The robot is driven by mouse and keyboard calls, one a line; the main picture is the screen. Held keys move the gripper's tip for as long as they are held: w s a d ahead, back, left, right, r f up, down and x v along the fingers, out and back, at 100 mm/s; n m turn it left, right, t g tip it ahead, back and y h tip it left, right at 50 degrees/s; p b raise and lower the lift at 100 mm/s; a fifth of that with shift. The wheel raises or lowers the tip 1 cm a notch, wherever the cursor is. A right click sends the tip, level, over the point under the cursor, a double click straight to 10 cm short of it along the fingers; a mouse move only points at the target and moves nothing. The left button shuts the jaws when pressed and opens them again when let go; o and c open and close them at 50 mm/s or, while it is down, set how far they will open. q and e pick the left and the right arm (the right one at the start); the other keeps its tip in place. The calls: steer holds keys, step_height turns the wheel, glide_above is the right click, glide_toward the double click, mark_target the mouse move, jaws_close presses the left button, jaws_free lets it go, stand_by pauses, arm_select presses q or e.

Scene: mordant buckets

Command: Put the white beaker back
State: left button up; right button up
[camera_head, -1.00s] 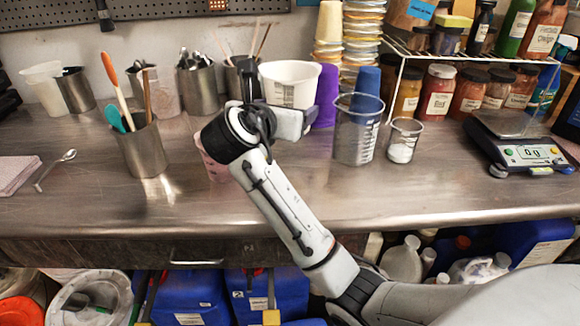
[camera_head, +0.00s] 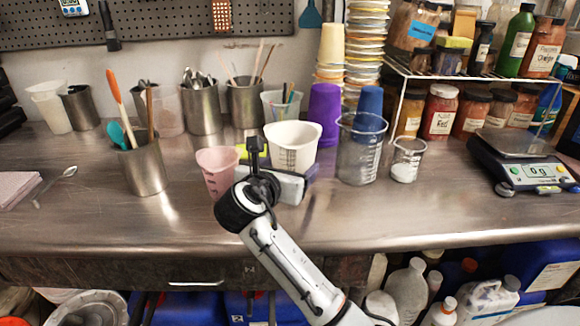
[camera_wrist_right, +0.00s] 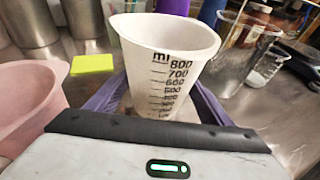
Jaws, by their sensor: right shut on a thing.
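The white beaker (camera_head: 293,140) with black millilitre marks is upright just beyond my right gripper (camera_head: 277,172) in the head view. In the wrist view the white beaker (camera_wrist_right: 165,55) stands between the two dark purple-looking fingers, which are shut on it. Its lower part is partly hidden by the gripper, and I cannot tell whether its base touches the bench. My left gripper is not in view.
A pink beaker (camera_head: 217,170) stands close to the left of my gripper. A yellow-green pad (camera_wrist_right: 92,63) lies on the bench behind. A purple cup (camera_head: 324,112) and a clear beaker (camera_head: 357,150) stand to the right. The bench front is clear.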

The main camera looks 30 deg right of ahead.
steer(key=o, duration=1.4)
steer(key=shift+f, duration=0.1)
steer(key=p+v, duration=0.1)
steer(key=v, duration=1.1)
